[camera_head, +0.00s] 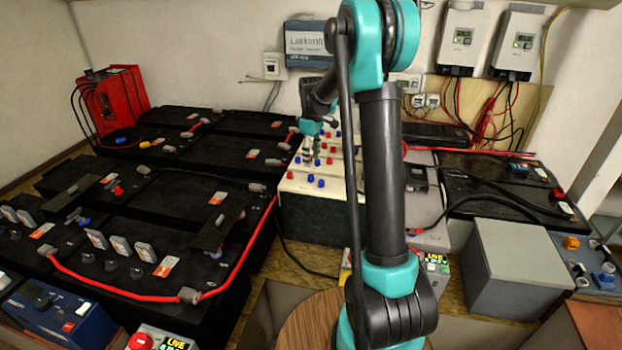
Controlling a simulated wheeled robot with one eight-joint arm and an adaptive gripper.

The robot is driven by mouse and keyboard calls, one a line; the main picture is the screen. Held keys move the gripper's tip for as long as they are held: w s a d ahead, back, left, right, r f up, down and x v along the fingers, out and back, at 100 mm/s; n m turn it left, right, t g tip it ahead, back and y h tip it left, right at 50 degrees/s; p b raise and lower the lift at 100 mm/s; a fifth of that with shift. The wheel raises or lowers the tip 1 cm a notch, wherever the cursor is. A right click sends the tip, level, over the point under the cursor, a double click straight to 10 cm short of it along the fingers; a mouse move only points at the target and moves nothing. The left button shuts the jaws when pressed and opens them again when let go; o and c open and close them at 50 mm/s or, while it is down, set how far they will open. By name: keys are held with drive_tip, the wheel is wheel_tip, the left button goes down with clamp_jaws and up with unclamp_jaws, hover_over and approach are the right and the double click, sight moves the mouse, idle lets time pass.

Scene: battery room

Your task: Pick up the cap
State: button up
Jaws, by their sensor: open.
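Several small red and blue caps sit on the pale top of a battery (335,190) in the middle of the view. A blue cap (321,183) and a red cap (289,174) show near its front edge. Which one is the task's cap I cannot tell. My gripper (312,160) points down at this battery top, just behind the front caps. It is open and small in view, and I see no cap held in it. Whether it touches anything is unclear. My arm hides the right part of the pale top.
Black batteries with red cables (115,297) fill the left. A red unit (108,100) stands at the back left. A grey box (515,270) and more batteries with black cables are at the right. A blue device (55,310) is at the front left.

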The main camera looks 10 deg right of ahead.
sight(311, 175)
drive_tip(key=shift+f, duration=3.85)
drive_tip(key=shift+c, duration=0.6)
drive_tip(key=c, duration=0.6)
